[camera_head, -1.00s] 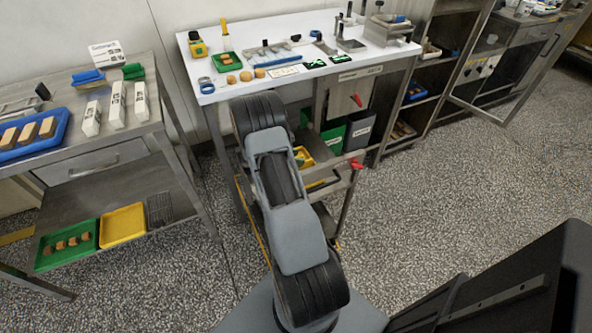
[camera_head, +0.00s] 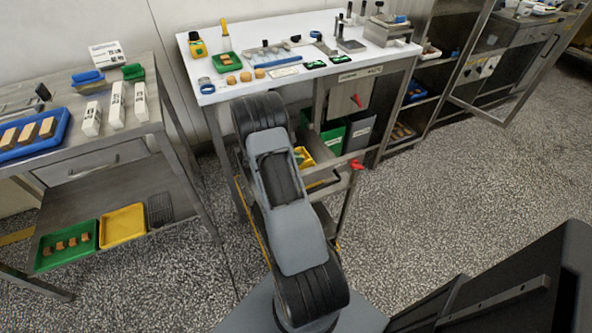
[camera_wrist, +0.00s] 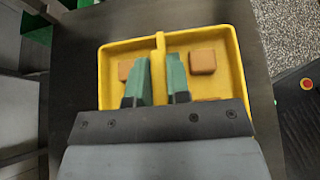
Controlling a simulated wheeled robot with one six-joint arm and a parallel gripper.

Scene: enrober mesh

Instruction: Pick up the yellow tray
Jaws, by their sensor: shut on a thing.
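The yellow tray (camera_wrist: 232,93) shows in the wrist view, with a raised yellow divider (camera_wrist: 159,48) across its middle and brown blocks (camera_wrist: 203,62) on both sides of it. My gripper (camera_wrist: 158,88) is shut on the divider, one green-tipped finger on each side. The near part of the tray is hidden behind my gripper body. In the head view, part of the yellow tray (camera_head: 307,163) shows under the white-topped table, mostly hidden by my arm. I cannot tell whether the tray touches the dark surface under it.
The dark shelf surface (camera_wrist: 75,75) surrounds the tray. The white table top (camera_head: 225,92) is above, and a red handle (camera_head: 356,164) sticks out at right. Another yellow tray (camera_head: 122,224) lies on the left bench's lower shelf beside a green tray (camera_head: 45,262).

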